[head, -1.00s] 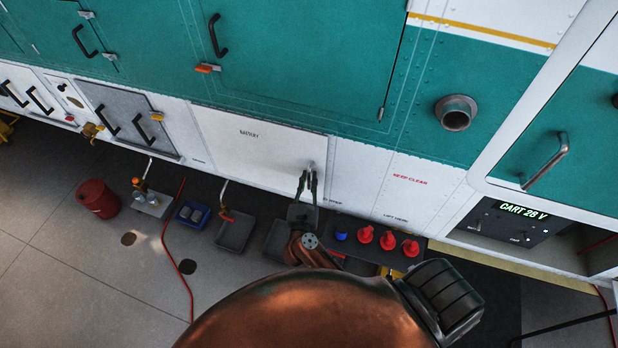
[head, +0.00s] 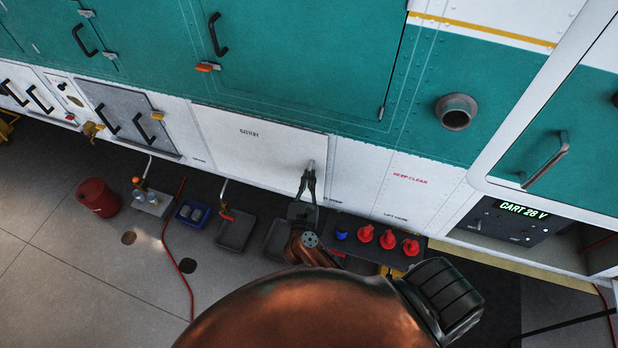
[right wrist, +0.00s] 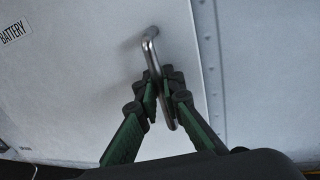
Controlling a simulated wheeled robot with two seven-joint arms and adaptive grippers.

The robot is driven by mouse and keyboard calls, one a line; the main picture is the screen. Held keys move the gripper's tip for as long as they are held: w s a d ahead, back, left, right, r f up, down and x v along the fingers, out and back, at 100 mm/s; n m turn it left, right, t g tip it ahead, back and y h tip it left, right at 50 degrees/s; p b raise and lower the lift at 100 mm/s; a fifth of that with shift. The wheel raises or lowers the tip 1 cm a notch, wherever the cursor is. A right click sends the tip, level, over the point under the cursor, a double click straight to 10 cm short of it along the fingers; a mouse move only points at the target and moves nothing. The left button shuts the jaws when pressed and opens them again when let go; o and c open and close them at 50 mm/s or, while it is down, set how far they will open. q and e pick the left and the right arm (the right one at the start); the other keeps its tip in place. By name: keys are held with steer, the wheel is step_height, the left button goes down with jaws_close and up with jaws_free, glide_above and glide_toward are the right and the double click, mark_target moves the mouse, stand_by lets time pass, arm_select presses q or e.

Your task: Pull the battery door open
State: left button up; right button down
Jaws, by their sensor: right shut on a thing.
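The battery door (head: 255,140) is a white panel lettered BATTERY, low on the white and teal wall in the head view. It looks closed or very nearly so. Its metal bar handle (right wrist: 152,52) stands near the door's right edge in the right wrist view. My right gripper (head: 308,172) is at the handle, and in the right wrist view its fingers (right wrist: 164,98) are closed around the bar's lower part. The fingers partly hide the handle in the head view. My left gripper is not in view.
A dark surface with red cones (head: 388,239) lies right of my right gripper. A red hose (head: 165,240) runs over open floor at left.

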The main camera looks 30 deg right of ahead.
steer(key=shift+a, duration=0.1)
steer(key=s+a, duration=0.2)
steer(key=a, duration=0.1)
steer(key=s+a+b, duration=0.1)
steer(key=a, duration=0.1)
steer(key=shift+d, duration=0.1)
steer(key=c, duration=2.3)
jaws_free()
steer(key=shift+c, duration=0.2)
